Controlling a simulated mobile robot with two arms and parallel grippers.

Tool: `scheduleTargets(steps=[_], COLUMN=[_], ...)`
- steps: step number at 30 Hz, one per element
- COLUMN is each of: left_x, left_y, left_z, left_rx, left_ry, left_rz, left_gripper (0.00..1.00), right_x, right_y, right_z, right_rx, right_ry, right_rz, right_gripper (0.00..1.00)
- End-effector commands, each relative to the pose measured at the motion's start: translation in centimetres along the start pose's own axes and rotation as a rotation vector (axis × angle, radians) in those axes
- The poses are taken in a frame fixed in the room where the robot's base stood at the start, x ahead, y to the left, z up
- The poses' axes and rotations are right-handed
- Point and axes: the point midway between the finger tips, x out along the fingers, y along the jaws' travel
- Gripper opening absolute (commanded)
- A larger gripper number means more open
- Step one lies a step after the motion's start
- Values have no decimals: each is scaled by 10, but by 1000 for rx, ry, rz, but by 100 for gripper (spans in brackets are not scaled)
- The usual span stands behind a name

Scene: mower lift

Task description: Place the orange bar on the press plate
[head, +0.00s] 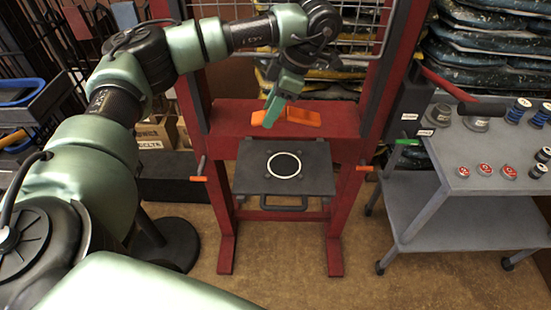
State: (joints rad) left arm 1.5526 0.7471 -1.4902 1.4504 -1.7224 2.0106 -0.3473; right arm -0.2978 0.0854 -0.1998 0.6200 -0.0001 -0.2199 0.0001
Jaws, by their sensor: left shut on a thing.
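The orange bar (303,117) is held by my left gripper (272,113) in the middle of the head view. The green fingers come down across the bar left of its middle, and orange shows on both sides of them. The bar is in front of the red press frame's crossbeam. The dark grey press plate (243,170), with a white ring and black disc on it, lies lower in the picture than the bar. The bar appears apart from the plate. My right gripper does not show.
The red press frame (335,245) has uprights on both sides of the plate and orange-handled cranks (364,168). A grey cart (455,225) with caps and springs stands to the right. Shelving is at the left. The brown floor in front is clear.

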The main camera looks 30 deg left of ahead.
Motion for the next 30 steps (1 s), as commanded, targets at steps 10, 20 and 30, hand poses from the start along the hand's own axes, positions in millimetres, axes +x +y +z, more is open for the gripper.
scheduleTargets(steps=[10, 20, 30], left_x=[77, 111, 147], left_y=[0, 0, 0], left_z=[32, 47, 62], left_rx=[2, 2, 3], left_ry=[1, -1, -1], left_rz=[0, 2, 3], left_gripper=[0, 0, 0], right_x=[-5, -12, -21], right_y=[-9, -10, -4], right_z=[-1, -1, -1], right_rx=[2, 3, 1], right_ry=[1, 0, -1], right_rz=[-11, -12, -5], right_gripper=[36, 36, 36])
